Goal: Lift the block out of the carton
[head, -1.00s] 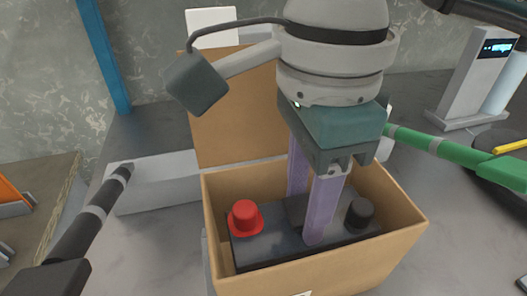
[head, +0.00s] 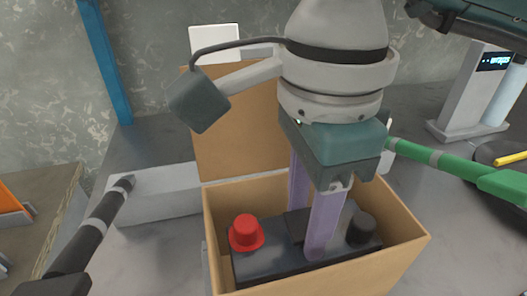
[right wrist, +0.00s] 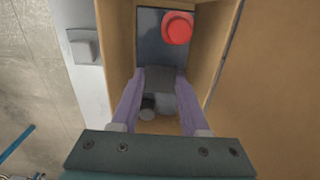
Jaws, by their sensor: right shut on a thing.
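The block is a dark grey slab (head: 275,262) with a red knob (head: 246,233) at its left end and a dark knob (head: 361,227) at its right end. It lies inside the open brown carton (head: 375,268). My right gripper (head: 308,230) reaches down into the carton, its purple fingers shut on the raised dark middle part of the block. In the right wrist view the fingers (right wrist: 161,80) flank this part, with the red knob (right wrist: 177,28) beyond. The block's underside is hidden by the carton walls. My left gripper is not in view.
The carton's raised flap (head: 235,130) stands behind my right gripper. A black rod (head: 100,215) lies to the left and a green rod (head: 450,165) to the right. A grey device with a lit screen (head: 475,90) stands at the back right.

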